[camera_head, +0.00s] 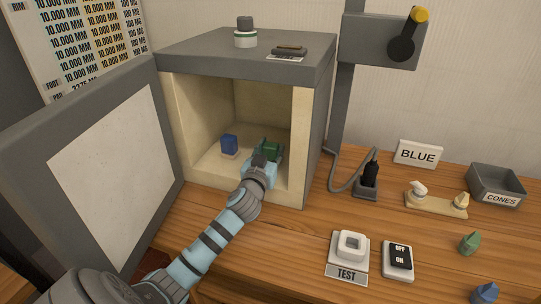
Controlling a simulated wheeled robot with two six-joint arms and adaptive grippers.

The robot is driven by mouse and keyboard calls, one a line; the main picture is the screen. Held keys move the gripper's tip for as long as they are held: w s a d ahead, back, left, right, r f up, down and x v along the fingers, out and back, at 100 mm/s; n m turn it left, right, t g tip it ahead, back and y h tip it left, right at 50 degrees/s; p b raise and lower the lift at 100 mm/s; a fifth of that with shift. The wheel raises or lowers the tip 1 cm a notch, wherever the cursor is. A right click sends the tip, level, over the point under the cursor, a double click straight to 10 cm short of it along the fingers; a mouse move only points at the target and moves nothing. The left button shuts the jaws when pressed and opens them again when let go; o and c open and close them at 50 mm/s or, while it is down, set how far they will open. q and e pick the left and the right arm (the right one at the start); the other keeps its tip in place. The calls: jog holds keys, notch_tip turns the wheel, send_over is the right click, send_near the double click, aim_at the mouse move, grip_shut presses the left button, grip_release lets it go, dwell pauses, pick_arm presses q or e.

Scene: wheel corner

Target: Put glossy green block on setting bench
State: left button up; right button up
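A green block (270,146) is inside the open grey kiln-like box (320,80), on its pale floor toward the right. My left gripper (265,158) reaches in through the open front and is right at the green block, covering its lower part. The fingertips are too small and overlapped to tell whether they are open or closed on it. A blue block (229,142) sits on a small pale piece to the left inside the box. I see no surface labelled as the setting bench; a wooden bench top (300,237) spreads in front and to the right. My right gripper is not in view.
The box's thick door (125,145) stands open at left, beside my arm.

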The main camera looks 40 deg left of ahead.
aim_at(270, 146)
pick_arm(q)
grip_shut()
jog(key=shift+r+p, duration=0.25)
jog(key=shift+p, duration=0.05)
jog(key=r+p, duration=0.3)
jog(key=shift+s+d+r, duration=0.1)
jog(key=shift+s, duration=0.2)
jog(key=p+v, duration=0.1)
jog(key=v, duration=1.6)
jog(key=d+r+m+t+h+p, duration=0.1)
jog(key=d+r+m+h+p, duration=0.1)
jog(key=d+m+h, duration=0.5)
jog(key=s+d+r+m+g+h+p, duration=0.1)
jog(key=s+d+r+m+h+p, duration=0.2)
jog(key=d+r+h+p, duration=0.4)
jog(key=s+d+r+h, duration=0.1)
jog(key=d+r, duration=0.1)
jog(key=d, duration=0.1)
jog(key=shift+s+d+g+h, duration=0.3)
jog(key=shift+d+g, duration=0.1)
